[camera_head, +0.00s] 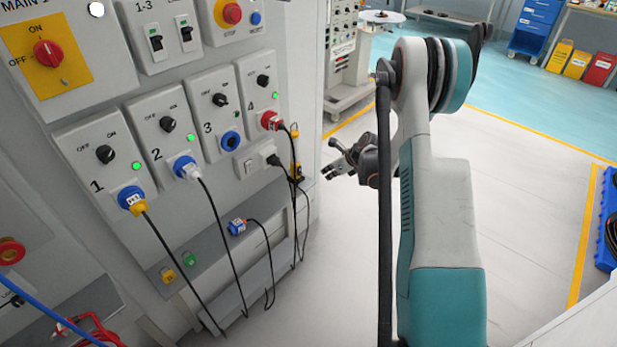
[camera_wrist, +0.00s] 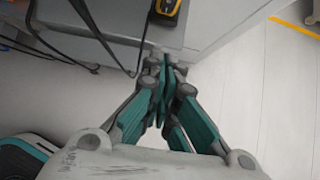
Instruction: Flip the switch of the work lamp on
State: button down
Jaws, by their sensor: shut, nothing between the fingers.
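My gripper (camera_head: 328,171) is in the air just right of the cabinet's right edge in the head view. In the wrist view its fingertips (camera_wrist: 162,66) are together with nothing between them. A yellow-and-black device (camera_head: 296,172), possibly the work lamp, is at the cabinet's right edge, left of my gripper. A similar yellow-and-black device (camera_wrist: 165,11) shows beyond the fingertips at the top of the wrist view, apart from them. Its switch cannot be made out. A small white rocker plate (camera_head: 248,167) is on the panel below station 4; I cannot tell what it controls.
The grey cabinet (camera_head: 170,84) carries station switches and sockets. Black cables (camera_head: 215,215) hang down its front. A blue connector (camera_head: 238,227) lies on its lower ledge. The pale floor (camera_head: 525,190) right of my arm is open.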

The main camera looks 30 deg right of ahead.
aim_at(300, 171)
jog(key=shift+w+a+r+b+x, duration=0.25)
jog(key=shift+b+x, duration=0.65)
jog(key=shift+x, duration=1.25)
jog(key=shift+w+r+b+x, duration=0.4)
jog(key=shift+b+x, duration=0.45)
jog(key=shift+x, duration=1.3)
jog(key=shift+w+a+r+b+x, duration=0.3)
jog(key=shift+b+x, duration=0.6)
jog(key=shift+x, duration=1.25)
jog(key=shift+w+d, duration=0.1)
jog(key=shift+d, duration=0.05)
jog(key=shift+f, duration=0.1)
jog(key=shift+w+f, duration=0.2)
jog(key=shift+w, duration=0.15)
jog(key=shift+r, duration=0.15)
